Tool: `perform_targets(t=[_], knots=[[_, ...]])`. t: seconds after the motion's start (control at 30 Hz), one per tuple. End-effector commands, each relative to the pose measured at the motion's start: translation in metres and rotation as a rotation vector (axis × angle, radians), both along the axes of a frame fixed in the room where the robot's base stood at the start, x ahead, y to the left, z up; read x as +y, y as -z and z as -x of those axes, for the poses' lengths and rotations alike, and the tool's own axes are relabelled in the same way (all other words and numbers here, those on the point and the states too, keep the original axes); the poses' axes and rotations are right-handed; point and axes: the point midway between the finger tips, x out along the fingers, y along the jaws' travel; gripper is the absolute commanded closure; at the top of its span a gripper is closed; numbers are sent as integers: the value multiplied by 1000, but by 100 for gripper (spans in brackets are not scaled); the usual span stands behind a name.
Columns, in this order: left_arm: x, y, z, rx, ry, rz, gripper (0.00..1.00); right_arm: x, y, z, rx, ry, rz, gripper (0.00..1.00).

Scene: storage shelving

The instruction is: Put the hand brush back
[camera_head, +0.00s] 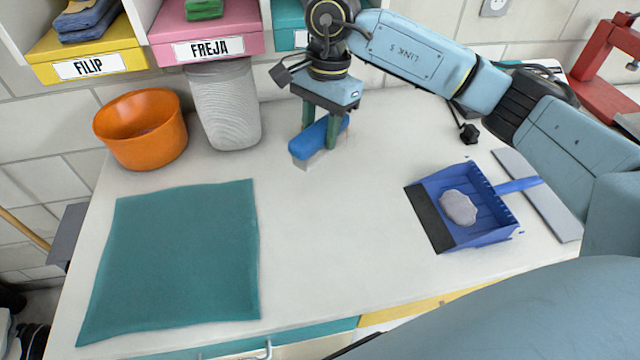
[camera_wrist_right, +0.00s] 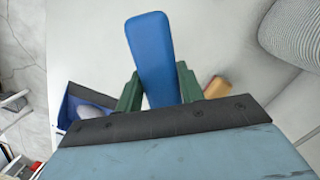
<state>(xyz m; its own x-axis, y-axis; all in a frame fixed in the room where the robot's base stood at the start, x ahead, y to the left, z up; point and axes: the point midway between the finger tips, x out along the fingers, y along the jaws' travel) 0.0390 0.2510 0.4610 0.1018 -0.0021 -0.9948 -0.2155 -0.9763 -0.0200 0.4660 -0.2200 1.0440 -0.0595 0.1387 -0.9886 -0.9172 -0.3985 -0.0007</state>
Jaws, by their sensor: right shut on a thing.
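The blue hand brush (camera_head: 317,138) is in my right gripper (camera_head: 321,128), near the back of the white counter. The green fingers are shut on it, and its pale bristles point down close to the counter top. I cannot tell whether they touch it. In the right wrist view the blue brush (camera_wrist_right: 151,50) sticks out between the two fingers (camera_wrist_right: 158,88). The blue dustpan (camera_head: 480,225) lies to the right on the counter with a grey lump (camera_head: 458,208) in it. My left gripper is not in view.
An orange bowl (camera_head: 142,132) and a ribbed grey bin (camera_head: 224,105) stand at the back left. A teal cloth (camera_head: 175,265) lies at the front left. Labelled yellow (camera_head: 105,45) and pink (camera_head: 230,20) boxes sit above. The counter's middle is clear.

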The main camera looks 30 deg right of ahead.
Motion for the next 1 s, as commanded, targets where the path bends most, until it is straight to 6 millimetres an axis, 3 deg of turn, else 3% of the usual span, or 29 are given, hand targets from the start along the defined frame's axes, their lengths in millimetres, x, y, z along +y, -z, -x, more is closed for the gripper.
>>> perform_targets(t=[0.2,0.37,0.47,0.7,1.0], knots=[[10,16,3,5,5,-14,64,-9,5,-14,0,441,-1,83],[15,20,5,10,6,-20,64,-14,4,-19,0,615,0,83],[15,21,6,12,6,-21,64,-15,11,-20,3,658,1,83],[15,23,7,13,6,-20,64,-15,54,-20,3,666,1,83],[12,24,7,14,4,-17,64,-14,82,-20,3,665,1,83]])
